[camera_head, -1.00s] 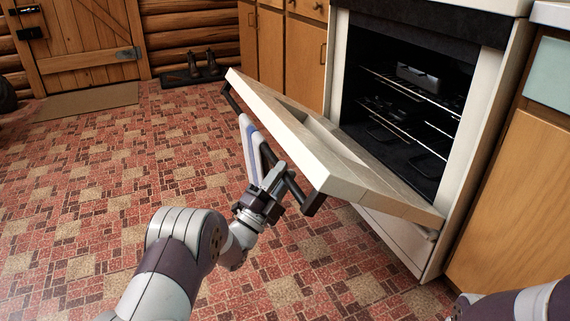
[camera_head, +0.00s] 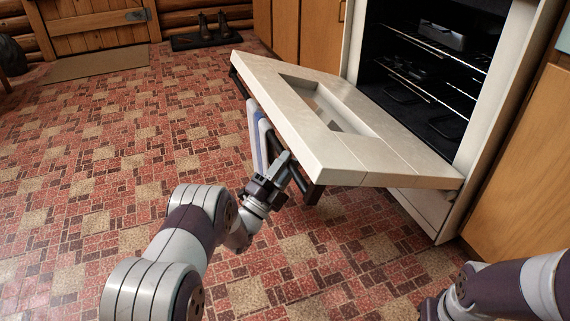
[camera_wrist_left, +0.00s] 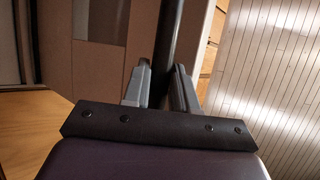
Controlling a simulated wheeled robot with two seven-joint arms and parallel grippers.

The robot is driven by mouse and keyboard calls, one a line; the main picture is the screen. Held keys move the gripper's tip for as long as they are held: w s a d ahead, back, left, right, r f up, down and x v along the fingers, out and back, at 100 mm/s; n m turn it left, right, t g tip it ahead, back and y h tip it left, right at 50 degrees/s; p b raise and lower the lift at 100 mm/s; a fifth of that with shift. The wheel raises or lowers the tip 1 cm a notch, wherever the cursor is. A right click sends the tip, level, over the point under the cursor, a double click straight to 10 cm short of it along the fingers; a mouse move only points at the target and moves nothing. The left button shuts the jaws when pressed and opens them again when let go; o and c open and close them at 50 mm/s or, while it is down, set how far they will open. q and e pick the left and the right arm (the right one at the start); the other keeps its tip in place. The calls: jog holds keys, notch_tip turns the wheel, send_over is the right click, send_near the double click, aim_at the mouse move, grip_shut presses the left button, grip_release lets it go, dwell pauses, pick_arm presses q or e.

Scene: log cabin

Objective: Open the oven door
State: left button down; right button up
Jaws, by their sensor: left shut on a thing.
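The oven door (camera_head: 385,150) is cream with a rectangular window and hangs far down, tilted a little short of level. The oven cavity (camera_head: 425,75) behind it is open, with racks inside. A dark bar handle (camera_head: 311,190) runs along the door's outer edge; part of it is hidden by the door and gripper. My left gripper (camera_head: 284,165) is at the handle, below the door's free edge. In the left wrist view the handle (camera_wrist_left: 169,35) passes between the two fingers of my left gripper (camera_wrist_left: 160,82), which are shut on it. My right gripper is out of the head view; only the right arm shows at bottom right.
Wooden cabinets (camera_head: 527,165) flank the oven on both sides. The red patterned tile floor (camera_head: 110,180) is clear to the left. A mat (camera_head: 97,63) and a dark tray with boots (camera_head: 208,37) lie at the back near a wooden door.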

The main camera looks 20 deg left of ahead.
pick_arm(q)
jog(key=c, duration=1)
grip_release()
jog(key=shift+w+d+f, duration=0.15)
jog(key=shift+d+f, duration=0.2)
jog(key=shift+d, duration=0.1)
jog(key=shift+w, duration=0.1)
jog(key=shift+a+r, duration=0.15)
jog(key=shift+s+a+p, duration=0.25)
jog(key=shift+s+p, duration=0.15)
jog(key=shift+p, duration=0.05)
jog(key=p+v, duration=0.4)
jog(key=v, duration=0.8)
jog(key=shift+w, duration=0.1)
